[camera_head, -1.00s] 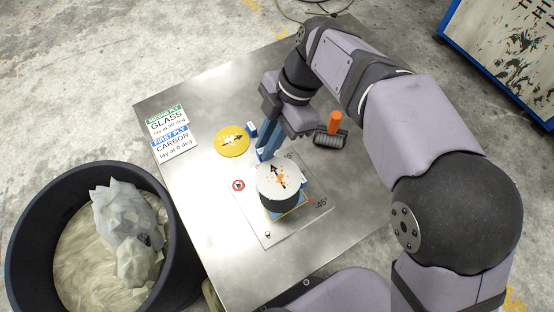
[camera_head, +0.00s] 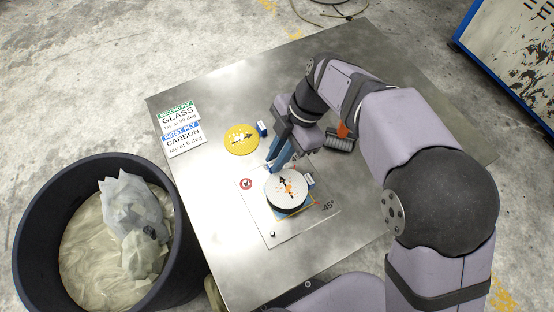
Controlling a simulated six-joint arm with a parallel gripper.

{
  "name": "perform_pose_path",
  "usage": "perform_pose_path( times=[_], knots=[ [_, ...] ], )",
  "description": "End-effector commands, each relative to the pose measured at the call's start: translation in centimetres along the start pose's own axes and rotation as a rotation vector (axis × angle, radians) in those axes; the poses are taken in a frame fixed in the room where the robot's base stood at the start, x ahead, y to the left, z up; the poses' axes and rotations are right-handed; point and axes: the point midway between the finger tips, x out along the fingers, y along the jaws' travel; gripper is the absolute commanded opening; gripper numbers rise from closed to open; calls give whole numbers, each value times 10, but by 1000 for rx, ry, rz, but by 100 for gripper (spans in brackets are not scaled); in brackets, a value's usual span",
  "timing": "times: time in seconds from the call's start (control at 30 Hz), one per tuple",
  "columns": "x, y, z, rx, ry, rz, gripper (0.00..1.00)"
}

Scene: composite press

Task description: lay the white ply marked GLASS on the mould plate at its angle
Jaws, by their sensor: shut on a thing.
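The white ply (camera_head: 287,190) is a round disc with a black arrow and orange marks, the arrow pointing up and slightly left in the picture. My gripper (camera_head: 273,168) has its blue fingers at the disc's far left edge and is shut on it. The disc is over the mould plate (camera_head: 256,216), a flat grey plate with angle marks, including -45°. A dark edge shows below the disc. I cannot tell whether the disc touches what lies beneath. The word GLASS is not readable on the disc.
A yellow disc (camera_head: 241,140) and a small blue block (camera_head: 262,129) lie behind the plate. An orange-handled brush (camera_head: 342,137) lies to the right. Two signs (camera_head: 178,128) lie at the table's left. A dark bin (camera_head: 30,217) holding crumpled sheets stands beside the table (camera_head: 215,256).

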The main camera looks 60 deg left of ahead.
Motion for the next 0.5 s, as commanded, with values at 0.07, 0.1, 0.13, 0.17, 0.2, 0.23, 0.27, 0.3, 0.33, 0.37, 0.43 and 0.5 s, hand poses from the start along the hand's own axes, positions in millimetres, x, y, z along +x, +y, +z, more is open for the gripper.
perform_pose_path(
  times=[0.07,0.1,0.13,0.17,0.2,0.23,0.27,0.3,0.33,0.37,0.43,0.5],
  knots=[
    [7,-1,2,1,1,-3,0],
    [11,-1,4,1,2,-4,0],
    [15,-1,6,1,2,-4,0],
    [18,-1,7,2,2,-4,0],
    [23,-1,9,2,2,-4,0],
    [26,-1,10,2,2,-4,0],
    [28,-1,11,2,2,-3,0],
    [31,-1,12,2,2,-3,0],
    [32,-1,13,1,2,-3,0],
    [32,-1,13,1,1,-2,0],
    [32,0,13,0,1,-1,0],
    [32,0,13,0,1,-1,0]
  ],
)
